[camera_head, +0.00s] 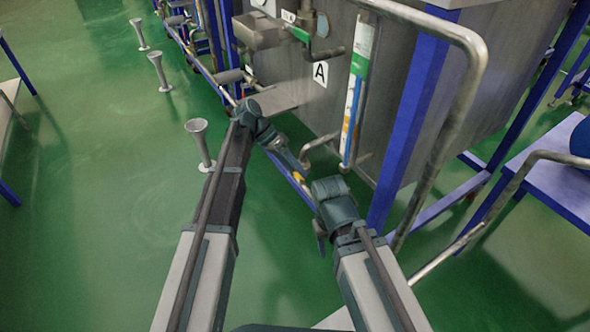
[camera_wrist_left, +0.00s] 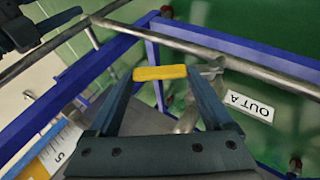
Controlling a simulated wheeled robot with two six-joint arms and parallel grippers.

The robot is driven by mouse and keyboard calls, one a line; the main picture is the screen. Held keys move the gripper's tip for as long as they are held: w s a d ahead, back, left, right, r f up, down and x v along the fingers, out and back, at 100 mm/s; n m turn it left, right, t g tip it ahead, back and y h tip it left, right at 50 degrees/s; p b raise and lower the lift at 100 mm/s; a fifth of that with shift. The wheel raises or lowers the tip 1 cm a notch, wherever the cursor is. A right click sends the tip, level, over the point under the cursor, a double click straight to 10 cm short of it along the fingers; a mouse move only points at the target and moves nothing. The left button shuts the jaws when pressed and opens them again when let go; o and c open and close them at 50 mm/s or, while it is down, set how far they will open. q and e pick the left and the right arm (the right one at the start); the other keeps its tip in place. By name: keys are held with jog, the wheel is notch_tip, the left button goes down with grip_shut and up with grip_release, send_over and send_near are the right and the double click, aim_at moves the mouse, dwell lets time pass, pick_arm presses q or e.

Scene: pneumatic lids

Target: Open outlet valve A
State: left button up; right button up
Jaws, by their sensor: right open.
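The outlet valve A handle is a small yellow bar (camera_wrist_left: 160,72) in the left wrist view, in front of a metal pipe fitting. An "OUT A" label (camera_wrist_left: 250,106) is to its right. My left gripper (camera_wrist_left: 162,76) has its fingers apart, one at each end of the yellow bar; I cannot tell whether they press on it. In the head view my left gripper (camera_head: 300,164) reaches down by the tank's lower pipes, with a bit of yellow (camera_head: 298,177) at its tip. My right gripper (camera_head: 320,236) is open and empty, lower and to the right.
A steel tank (camera_head: 390,90) with a plate marked A (camera_head: 320,73) stands behind the grippers. A blue frame post (camera_head: 405,135) and a bent steel rail (camera_head: 452,120) are close to my right arm.

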pick_arm(q)
jog(key=shift+o, duration=1.1)
jog(key=p+v, duration=1)
jog(key=v, duration=0.4)
jog(key=shift+f, duration=0.1)
jog(key=shift+c, duration=0.3)
